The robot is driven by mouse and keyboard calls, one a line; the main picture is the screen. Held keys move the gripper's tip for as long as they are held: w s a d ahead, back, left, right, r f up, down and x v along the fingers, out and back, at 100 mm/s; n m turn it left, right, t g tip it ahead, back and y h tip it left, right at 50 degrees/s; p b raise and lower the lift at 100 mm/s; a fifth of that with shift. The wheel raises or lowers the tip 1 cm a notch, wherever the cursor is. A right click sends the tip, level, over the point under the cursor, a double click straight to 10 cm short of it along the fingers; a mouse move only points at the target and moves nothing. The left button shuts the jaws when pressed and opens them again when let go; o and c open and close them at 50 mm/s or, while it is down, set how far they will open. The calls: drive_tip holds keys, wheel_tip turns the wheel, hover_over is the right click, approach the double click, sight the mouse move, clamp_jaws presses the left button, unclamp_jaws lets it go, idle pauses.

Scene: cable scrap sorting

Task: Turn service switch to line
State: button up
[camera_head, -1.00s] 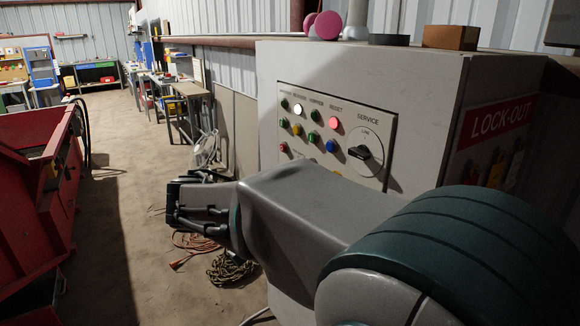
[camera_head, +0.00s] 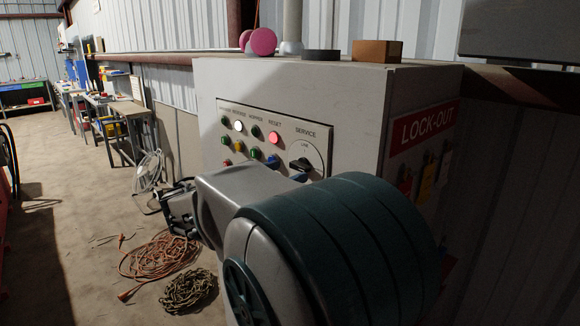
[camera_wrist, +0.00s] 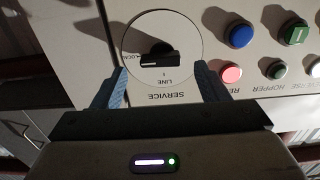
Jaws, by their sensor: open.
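The service switch (camera_head: 302,165) is a black knob on a round pale dial at the right end of the cabinet's button panel. In the wrist view the picture is upside down. There the knob (camera_wrist: 158,58) lies roughly crosswise, with a light mark at its right end. The word LINE is printed below it on the dial, and SERVICE lies below the dial. My gripper (camera_wrist: 161,74) is open, with one blue-grey finger on each side of the dial's lower part. In the head view my arm hides the panel's lower part.
The grey cabinet (camera_head: 290,85) carries coloured buttons beside the switch and a red LOCK-OUT sign (camera_head: 423,127) on its side. Pink discs (camera_head: 263,41) and a brown block (camera_head: 377,51) sit on top. An orange cable (camera_head: 158,252) and a coiled chain (camera_head: 190,290) lie on the floor.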

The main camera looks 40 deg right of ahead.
sight(300, 167)
drive_tip(key=shift+w+d, duration=0.1)
drive_tip(key=shift+d, duration=1.15)
drive_tip(key=c, duration=1)
